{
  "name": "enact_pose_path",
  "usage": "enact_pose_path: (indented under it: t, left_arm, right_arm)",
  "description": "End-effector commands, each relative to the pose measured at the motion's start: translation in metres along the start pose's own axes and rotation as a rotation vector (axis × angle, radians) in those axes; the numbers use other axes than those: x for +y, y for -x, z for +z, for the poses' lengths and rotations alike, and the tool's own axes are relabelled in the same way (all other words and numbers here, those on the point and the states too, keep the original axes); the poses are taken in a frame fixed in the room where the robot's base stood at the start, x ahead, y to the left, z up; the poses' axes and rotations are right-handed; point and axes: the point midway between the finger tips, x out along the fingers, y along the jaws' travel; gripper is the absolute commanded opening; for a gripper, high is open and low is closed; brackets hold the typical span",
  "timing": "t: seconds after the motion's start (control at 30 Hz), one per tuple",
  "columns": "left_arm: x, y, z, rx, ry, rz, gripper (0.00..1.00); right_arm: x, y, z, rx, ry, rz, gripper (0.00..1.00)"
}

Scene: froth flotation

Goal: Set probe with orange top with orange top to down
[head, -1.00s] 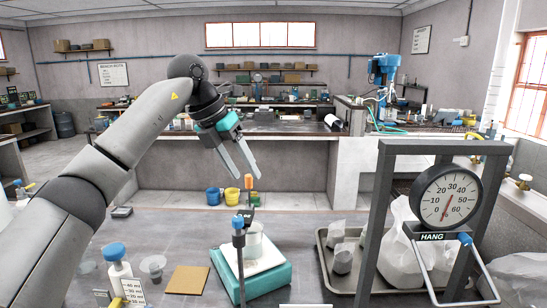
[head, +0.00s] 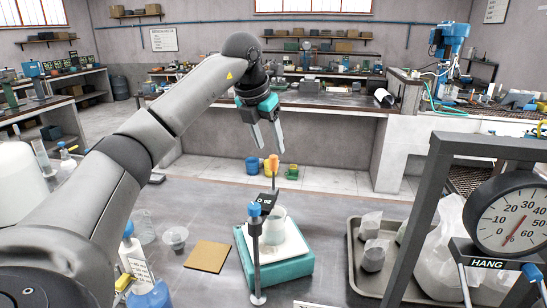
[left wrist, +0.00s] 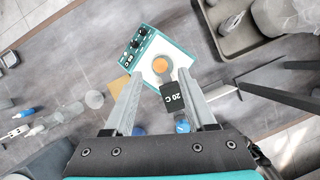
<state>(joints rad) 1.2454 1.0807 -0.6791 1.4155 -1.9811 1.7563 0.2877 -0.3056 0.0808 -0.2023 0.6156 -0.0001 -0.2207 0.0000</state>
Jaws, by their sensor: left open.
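The probe's orange top (head: 274,166) stands upright over a glass beaker (head: 273,232) on a teal hotplate-like device (head: 290,266). In the left wrist view the orange top (left wrist: 160,66) appears as a round disc over the white plate. A black display (left wrist: 173,96) reading "20 C" sits beside it. A thin stand with a blue knob (head: 254,210) rises in front of the beaker. My left gripper (head: 269,151) is open and points down, its tips just above the orange top. I cannot tell whether the probe's lower end is in the beaker. My right gripper is not in view.
A grey tray (head: 353,262) with bags and a dark frame with a dial (head: 512,215) stand right. Bare tabletop shows between pad and far edge.

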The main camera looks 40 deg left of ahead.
Motion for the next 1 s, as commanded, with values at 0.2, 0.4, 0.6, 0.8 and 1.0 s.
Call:
enact_pose_path:
  t: [0.2,0.4,0.6,0.8,1.0]
  left_arm:
    - [0.0,-0.037,0.0,0.002,-0.001,-0.001,0.56]
    - [-0.001,-0.05,0.0,0.0,0.0,-0.002,0.56]
    - [0.0,-0.052,0.0,-0.001,-0.001,-0.001,0.56]
    - [-0.001,-0.051,0.0,-0.001,-0.001,-0.001,0.43]
    - [-0.001,-0.051,0.0,-0.001,-0.001,-0.002,0.2]
  right_arm:
    - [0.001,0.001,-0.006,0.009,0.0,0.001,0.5]
    - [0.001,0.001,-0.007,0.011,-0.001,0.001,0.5]
    - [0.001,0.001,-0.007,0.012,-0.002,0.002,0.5]
    - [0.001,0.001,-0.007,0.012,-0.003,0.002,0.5]
    - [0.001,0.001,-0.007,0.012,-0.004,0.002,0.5]
